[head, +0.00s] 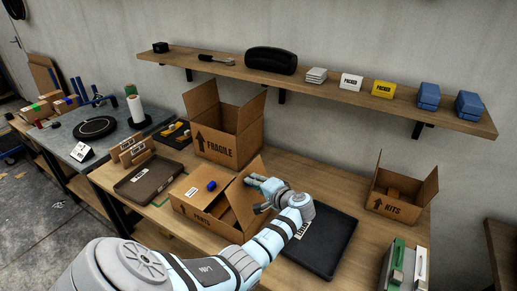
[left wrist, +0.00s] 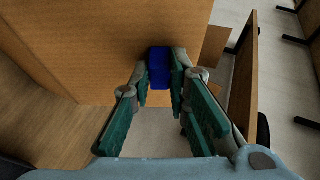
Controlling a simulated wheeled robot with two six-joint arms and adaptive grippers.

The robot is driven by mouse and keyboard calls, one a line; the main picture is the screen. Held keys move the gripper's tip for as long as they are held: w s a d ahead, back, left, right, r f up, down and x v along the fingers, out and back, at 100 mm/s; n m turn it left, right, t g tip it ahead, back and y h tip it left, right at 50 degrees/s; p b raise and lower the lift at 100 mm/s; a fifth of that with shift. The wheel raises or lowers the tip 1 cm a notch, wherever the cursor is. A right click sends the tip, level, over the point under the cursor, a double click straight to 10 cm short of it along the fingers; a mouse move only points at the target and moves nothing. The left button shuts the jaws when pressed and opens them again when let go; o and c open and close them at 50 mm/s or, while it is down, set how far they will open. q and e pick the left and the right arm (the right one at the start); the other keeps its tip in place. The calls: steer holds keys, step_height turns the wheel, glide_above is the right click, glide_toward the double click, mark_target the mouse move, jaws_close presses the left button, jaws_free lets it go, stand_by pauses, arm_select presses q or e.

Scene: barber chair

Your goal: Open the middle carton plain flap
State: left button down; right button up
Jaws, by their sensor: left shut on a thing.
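The middle carton, marked PARTS (head: 205,218), stands on the workbench. Its label-bearing flap (head: 189,193) lies low over the left part of the opening, with a blue tab (head: 211,186) on it. The plain flap (head: 242,204) is on the right, raised and tilted, so the inside partly shows. My left gripper (head: 252,194) is at this flap's upper edge. In the left wrist view, a broad cardboard panel (left wrist: 80,45) fills the upper left, and a blue tab (left wrist: 158,68) at its edge sits between my fingertips, which are shut on it. My right gripper is not in view.
The FRAGILE carton (head: 228,126) stands open behind, the KITS carton (head: 401,192) open to the right. A dark tray (head: 325,250) lies right of the PARTS carton, a brown tray (head: 147,183) to its left. A wall shelf (head: 335,81) runs above.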

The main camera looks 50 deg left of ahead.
arm_select(q)
steer(key=shift+w+d, duration=0.1)
steer(key=shift+d, duration=0.15)
steer(key=c, duration=1.5)
jaws_free()
steer(key=v, duration=1.2)
steer(key=shift+f, duration=0.1)
steer(key=shift+f, duration=0.1)
